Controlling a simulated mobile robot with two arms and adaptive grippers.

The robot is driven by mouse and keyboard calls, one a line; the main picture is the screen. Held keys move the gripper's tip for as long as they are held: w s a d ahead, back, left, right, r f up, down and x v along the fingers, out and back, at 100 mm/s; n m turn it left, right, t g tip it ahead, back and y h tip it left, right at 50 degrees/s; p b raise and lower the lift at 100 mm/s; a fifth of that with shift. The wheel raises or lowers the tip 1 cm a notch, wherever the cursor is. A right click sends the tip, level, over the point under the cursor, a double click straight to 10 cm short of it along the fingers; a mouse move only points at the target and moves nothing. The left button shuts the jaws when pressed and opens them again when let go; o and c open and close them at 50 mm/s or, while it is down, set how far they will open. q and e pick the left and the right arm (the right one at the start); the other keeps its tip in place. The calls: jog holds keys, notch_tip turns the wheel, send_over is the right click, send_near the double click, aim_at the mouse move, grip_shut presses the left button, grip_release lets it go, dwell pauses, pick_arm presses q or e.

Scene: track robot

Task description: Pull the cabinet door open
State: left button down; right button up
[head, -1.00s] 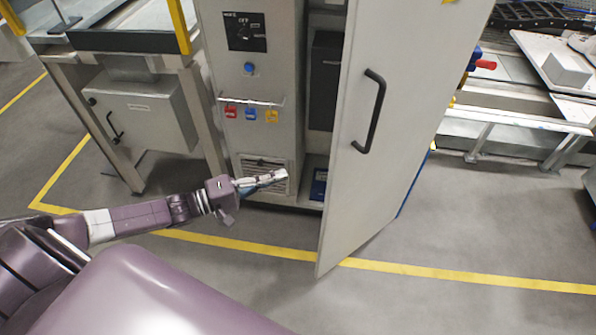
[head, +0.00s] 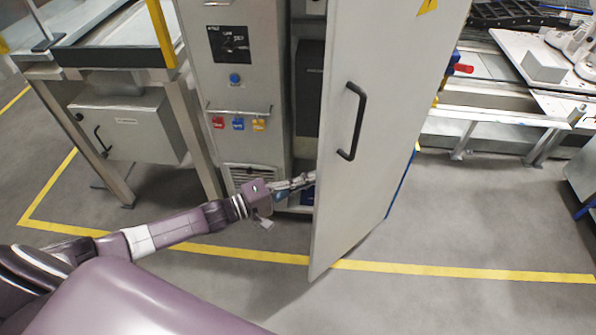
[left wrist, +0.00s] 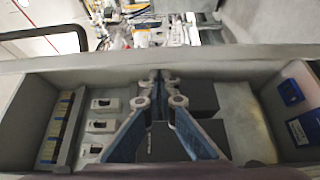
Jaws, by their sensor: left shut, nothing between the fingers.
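The grey cabinet door (head: 375,130) stands partly open, with a black bar handle (head: 352,122) on its outer face. The handle also shows at the upper left of the left wrist view (left wrist: 45,33). My left gripper (head: 308,179) is shut and empty. Its tips are at the door's free edge, on the opening side, low down and below the handle. In the left wrist view the fingertips (left wrist: 160,82) are close to the door edge (left wrist: 220,60); I cannot tell whether they touch. My right gripper is not in view.
The cabinet body (head: 240,110) has a switch panel and coloured padlocks. A workbench with a grey box (head: 125,125) stands at the left. A conveyor frame (head: 490,115) is behind the door at right. The floor in front of the door, with a yellow line (head: 450,270), is clear.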

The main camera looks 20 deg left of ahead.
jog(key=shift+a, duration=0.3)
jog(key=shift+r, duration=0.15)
